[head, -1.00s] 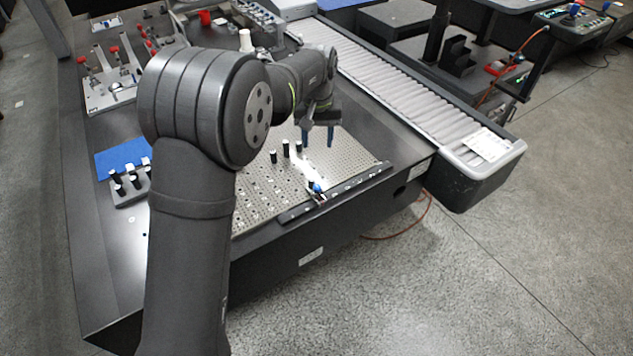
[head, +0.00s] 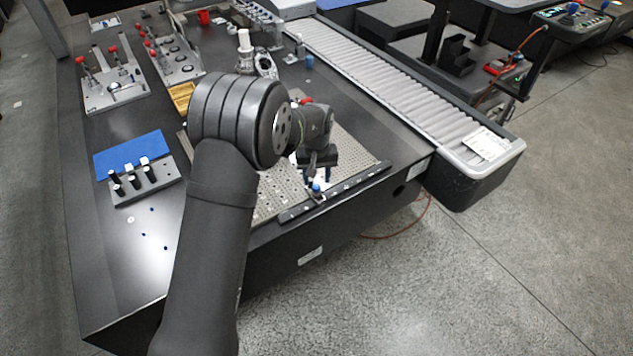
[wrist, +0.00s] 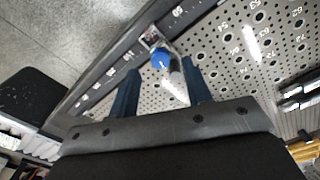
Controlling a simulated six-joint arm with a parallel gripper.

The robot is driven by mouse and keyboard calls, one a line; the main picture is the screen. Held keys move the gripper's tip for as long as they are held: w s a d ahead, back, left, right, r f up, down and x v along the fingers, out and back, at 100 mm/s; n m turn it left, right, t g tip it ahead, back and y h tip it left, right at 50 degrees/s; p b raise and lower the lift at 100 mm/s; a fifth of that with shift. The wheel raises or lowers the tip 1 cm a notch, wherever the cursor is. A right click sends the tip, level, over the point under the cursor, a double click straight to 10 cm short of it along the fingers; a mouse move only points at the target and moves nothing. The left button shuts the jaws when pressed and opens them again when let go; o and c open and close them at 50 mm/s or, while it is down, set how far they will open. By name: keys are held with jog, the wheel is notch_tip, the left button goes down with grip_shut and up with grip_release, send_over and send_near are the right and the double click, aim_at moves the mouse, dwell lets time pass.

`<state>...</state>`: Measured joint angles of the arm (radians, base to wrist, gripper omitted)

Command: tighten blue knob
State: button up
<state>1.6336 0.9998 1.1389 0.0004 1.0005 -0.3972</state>
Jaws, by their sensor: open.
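The blue knob (wrist: 161,60) sits at the edge of the perforated plate, beside the dark numbered rail (wrist: 112,62). In the head view the blue knob (head: 317,187) shows just below my gripper (head: 318,180). In the wrist view my gripper (wrist: 160,85) is open, its two blue-grey fingers apart with the knob between their lines and a little beyond the tips. The fingers do not appear to touch the knob. A shiny metal part lies next to the knob, partly between the fingers.
The perforated plate (wrist: 240,50) carries dark posts on the right of the wrist view. In the head view a roller conveyor (head: 400,95) runs along the right. A block with black pins (head: 150,182) and a blue mat (head: 125,155) lie on the left.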

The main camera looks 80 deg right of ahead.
aim_at(317, 188)
jog(key=shift+f, duration=1.4)
grip_shut()
jog(key=shift+m, duration=2.9)
grip_release()
